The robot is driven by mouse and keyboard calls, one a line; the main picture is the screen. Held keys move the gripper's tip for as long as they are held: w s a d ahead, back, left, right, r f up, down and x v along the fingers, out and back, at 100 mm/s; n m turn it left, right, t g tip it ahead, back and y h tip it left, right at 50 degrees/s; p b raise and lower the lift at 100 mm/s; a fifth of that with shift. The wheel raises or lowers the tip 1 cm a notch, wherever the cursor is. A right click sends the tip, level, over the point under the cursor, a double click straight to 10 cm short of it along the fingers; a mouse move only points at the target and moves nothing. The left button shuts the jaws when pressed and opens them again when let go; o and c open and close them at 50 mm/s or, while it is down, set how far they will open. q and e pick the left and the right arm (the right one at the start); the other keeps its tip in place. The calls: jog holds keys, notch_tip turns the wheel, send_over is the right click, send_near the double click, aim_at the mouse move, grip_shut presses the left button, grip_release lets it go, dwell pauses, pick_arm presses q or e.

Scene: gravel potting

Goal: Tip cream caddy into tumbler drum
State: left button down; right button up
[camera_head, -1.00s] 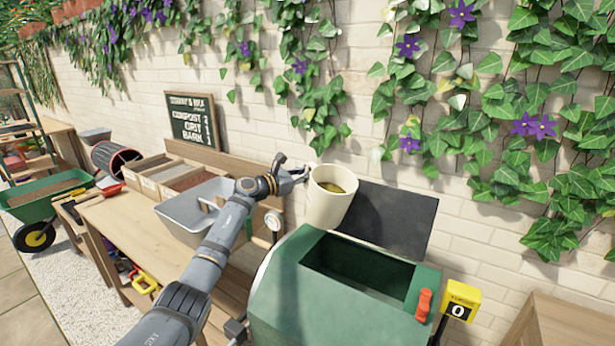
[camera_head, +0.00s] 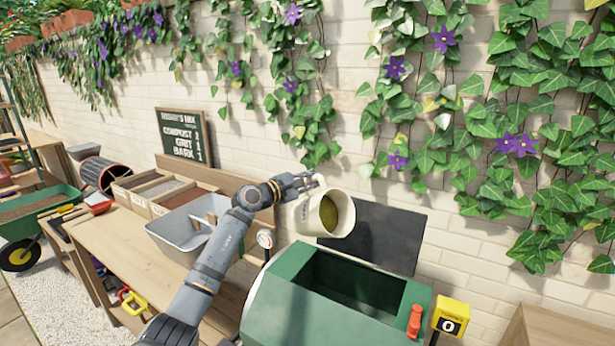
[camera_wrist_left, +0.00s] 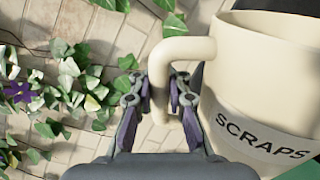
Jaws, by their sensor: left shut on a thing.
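The cream caddy (camera_head: 309,216) is held in the air above the back left of the tumbler drum, tilted with its mouth toward the right and toward me. Dark yellow-green contents (camera_head: 328,213) show inside it. My left gripper (camera_head: 309,182) is shut on the caddy's handle. In the left wrist view the fingers (camera_wrist_left: 160,98) close around the cream handle (camera_wrist_left: 180,48), and the caddy's side reads SCRAPS (camera_wrist_left: 262,138). The green tumbler drum (camera_head: 275,305) stands below with its dark opening (camera_head: 355,285) uncovered and its black lid (camera_head: 375,238) raised behind. My right gripper is not in view.
A grey tub (camera_head: 188,225) stands on the wooden bench (camera_head: 125,248), left of my arm. A yellow counter reading 0 (camera_head: 451,315) and an orange latch (camera_head: 414,322) are at the drum's right. The ivy-covered brick wall (camera_head: 350,130) is close behind.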

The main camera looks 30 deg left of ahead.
pick_arm(q)
jog(key=d+m, duration=0.1)
jog(key=d, duration=0.1)
jog(key=s+d+m+p, duration=0.1)
jog(key=d+m, duration=0.1)
jog(key=s+d+m, duration=0.1)
jog(key=d, duration=0.1)
jog(key=shift+s+r, duration=0.1)
jog(key=shift+s, duration=0.05)
jog(key=s+d+m+b, duration=0.1)
jog(key=s+d+m, duration=0.2)
jog(key=d+m, duration=0.2)
jog(key=shift+d+b, duration=0.35)
jog(key=shift+d, duration=1.3)
jog(key=shift+s, duration=0.1)
dwell(0.6)
